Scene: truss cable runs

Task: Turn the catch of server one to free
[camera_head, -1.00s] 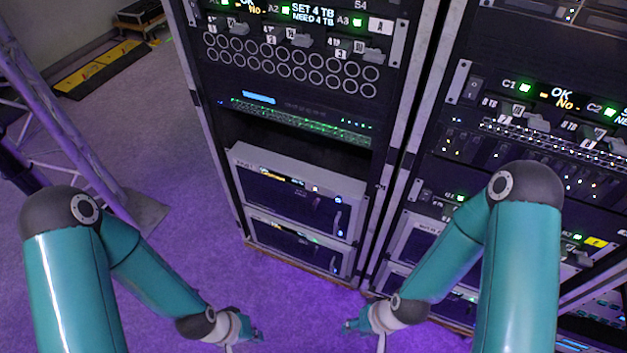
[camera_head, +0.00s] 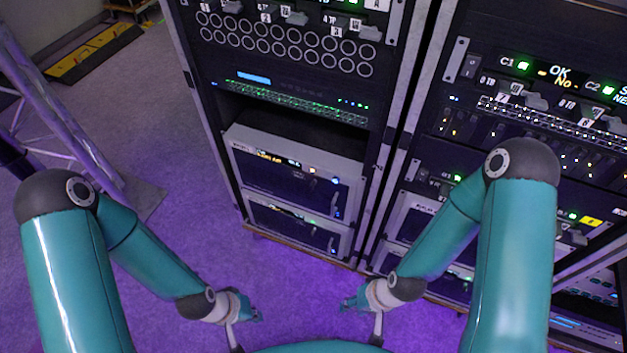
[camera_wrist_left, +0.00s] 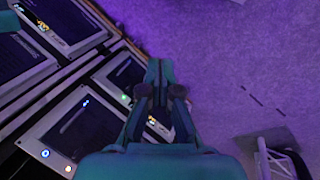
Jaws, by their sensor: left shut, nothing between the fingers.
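Two light-framed server units, an upper one (camera_head: 290,182) and a lower one (camera_head: 292,231), sit low in the left rack. I cannot read which is server one. A small handle-like part with a blue light shows at the right of the upper unit's front; I cannot tell the catch's position. My left gripper (camera_head: 259,317) is low in front of the rack, apart from the units. In the left wrist view it (camera_wrist_left: 158,68) is shut and empty, with framed units (camera_wrist_left: 75,125) to its left. My right gripper (camera_head: 346,303) hangs near the racks' foot; its fingers are too small to judge.
A second rack (camera_head: 500,150) stands to the right, behind my right arm. A truss leg (camera_head: 70,120) stands at the left, with a yellow-black ramp (camera_head: 95,52) behind it. Purple-lit floor (camera_head: 190,235) is clear left of the left rack.

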